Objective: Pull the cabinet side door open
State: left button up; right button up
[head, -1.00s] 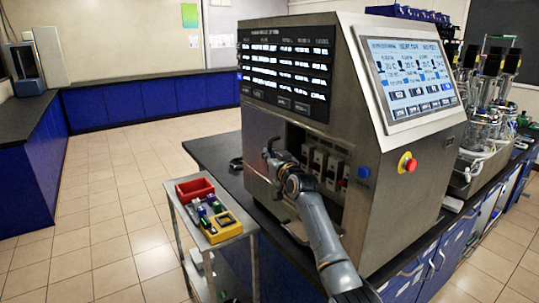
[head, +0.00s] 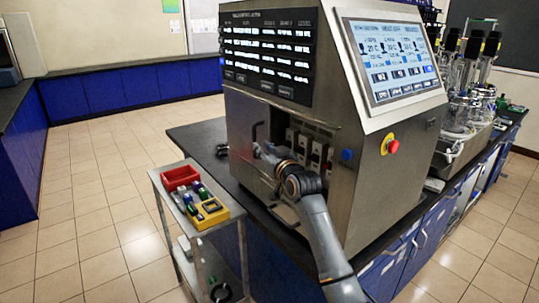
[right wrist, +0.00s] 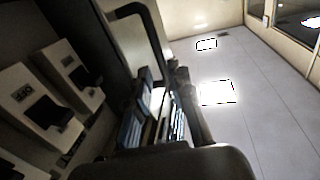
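The steel cabinet (head: 375,185) stands on the dark bench. Its side opening is uncovered and shows several pale modules (head: 315,150). A door panel with a dark handle (head: 255,130) is at the left of this opening; how far it is swung is hard to tell. In the right wrist view the handle (right wrist: 152,28) is a bent dark bar just beyond my fingertips. My right gripper (head: 262,150) is at the handle's lower part. Its fingers (right wrist: 163,95) look apart, with a narrow gap between the pads; I cannot tell whether they touch the handle. My left gripper is not in view.
An emergency stop button (head: 391,146) is on the cabinet's front. Tiled floor is free at the left.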

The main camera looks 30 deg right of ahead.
jog(key=shift+s+a, duration=0.15)
jog(key=shift+s, duration=0.9)
jog(key=shift+s+a, duration=0.15)
jog(key=shift+s, duration=0.9)
jog(key=s+a+f+g, duration=0.2)
jog(key=f, duration=1.1)
jog(key=s+a+f+g+y, duration=0.1)
jog(key=s+f+g, duration=0.1)
jog(key=f, duration=1)
jog(key=s+a+f+g, duration=0.2)
jog(key=f, duration=1.1)
jog(key=s+a+f+n+g, duration=0.1)
jog(key=s+a+f+g, duration=0.1)
jog(key=s+f, duration=0.7)
jog(key=s+a+f+n+g, duration=0.1)
jog(key=s+a+f+g, duration=0.15)
jog(key=s+f, duration=0.6)
jog(key=s+a+f+g, duration=0.2)
jog(key=s+f, duration=0.4)
jog(key=s, duration=0.6)
jog(key=s+a+f+n+g, duration=0.1)
jog(key=s+f, duration=0.5)
jog(key=s, duration=0.6)
jog(key=s+a+f+g+y, duration=0.1)
jog(key=s+a+f+g, duration=0.2)
jog(key=s, duration=0.9)
notch_tip(320, 180, down, 3)
jog(key=shift+s+a+f+n, duration=0.1)
jog(key=shift+s+a+n, duration=0.3)
jog(key=shift+a, duration=0.35)
